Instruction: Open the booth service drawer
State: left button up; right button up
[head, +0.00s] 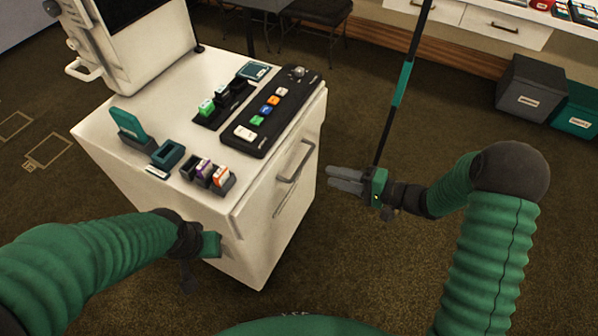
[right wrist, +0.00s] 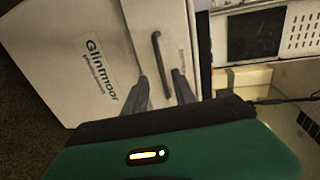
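The white booth cabinet (head: 255,240) stands left of centre in the head view. Its service drawer looks flush on the right-hand side, with a grey bar handle (head: 297,162); the handle also shows upright in the right wrist view (right wrist: 160,65). My right gripper (head: 330,181) is open and empty, right of the handle, with a visible gap to it. In the right wrist view its two fingers (right wrist: 161,92) are apart, with the handle beyond and between them. My left gripper (head: 210,245) is low by the cabinet's near side; its fingers are not clearly seen.
The cabinet top holds a black button panel (head: 275,110), a green card in a holder (head: 128,124) and small coloured blocks (head: 208,173). A thin dark pole with a green band (head: 403,83) rises behind my right gripper. Storage boxes (head: 530,88) stand far right. Carpet between is clear.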

aim_at(300, 166)
jog(key=b+x, duration=0.3)
jog(key=x, duration=0.8)
jog(key=shift+f, duration=0.2)
jog(key=shift+w+a, duration=0.15)
jog(key=shift+a, duration=0.05)
jog(key=shift+d, duration=0.1)
jog(key=shift+c, duration=0.2)
grip_shut()
jog(key=shift+f, duration=0.1)
